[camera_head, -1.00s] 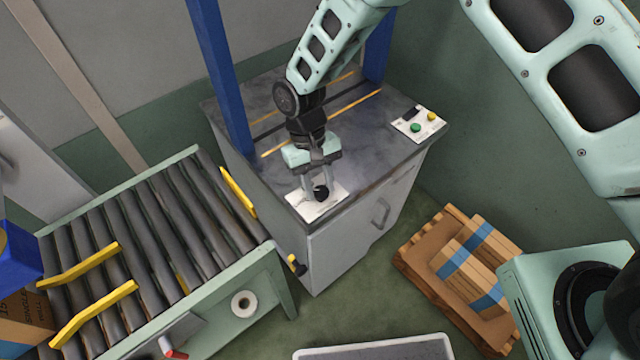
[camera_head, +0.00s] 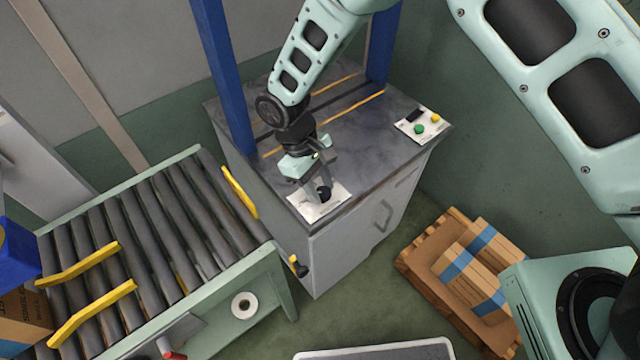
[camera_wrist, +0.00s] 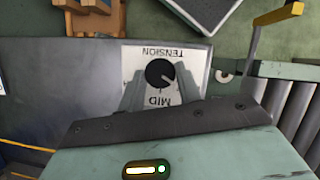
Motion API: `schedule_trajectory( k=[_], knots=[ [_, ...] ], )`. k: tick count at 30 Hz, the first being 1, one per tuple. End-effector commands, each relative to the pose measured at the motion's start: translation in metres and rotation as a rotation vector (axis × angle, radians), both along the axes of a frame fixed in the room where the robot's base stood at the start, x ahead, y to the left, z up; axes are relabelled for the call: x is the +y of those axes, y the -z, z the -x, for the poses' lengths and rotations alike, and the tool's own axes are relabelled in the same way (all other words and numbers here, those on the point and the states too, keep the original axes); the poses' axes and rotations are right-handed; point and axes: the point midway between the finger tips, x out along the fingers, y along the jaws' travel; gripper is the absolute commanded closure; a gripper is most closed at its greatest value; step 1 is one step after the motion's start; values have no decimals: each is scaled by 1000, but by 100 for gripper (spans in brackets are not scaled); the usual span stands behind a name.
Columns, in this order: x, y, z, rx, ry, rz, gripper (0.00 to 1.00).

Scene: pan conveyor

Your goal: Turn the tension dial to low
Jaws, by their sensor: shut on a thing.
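The tension dial (camera_head: 324,193) is a round black knob on a white plate (camera_head: 309,212) at the front left corner of the grey machine top. In the wrist view the dial (camera_wrist: 160,73) sits between my two fingers, and the plate (camera_wrist: 138,56) reads TENSION and MID, upside down. The dial's light pointer mark slants to the lower right in that view, off the MID word. A LOW mark cannot be made out. My gripper (camera_head: 318,190) is shut on the dial from above; its fingers hide the plate's sides in the wrist view.
A panel with green and yellow buttons (camera_head: 421,127) is at the machine top's right. A blue post (camera_head: 222,75) stands close behind my gripper. A roller conveyor (camera_head: 150,220) lies left, a pallet with boxes (camera_head: 432,250) right.

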Motion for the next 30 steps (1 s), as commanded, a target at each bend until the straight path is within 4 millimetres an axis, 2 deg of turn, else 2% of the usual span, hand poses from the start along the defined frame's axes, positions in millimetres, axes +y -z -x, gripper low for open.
schedule_trajectory(
  k=[9,10,12,23,26,30],
  knots=[
    [0,-1,-1,-3,-3,-2,89],
    [0,-1,-1,-3,-3,-2,58],
    [0,-1,-1,-3,-3,-2,45],
    [2,-5,-2,-3,0,-2,45],
    [6,-15,-5,-3,0,-2,45],
    [15,-42,-13,-7,-1,-5,45]
  ],
)
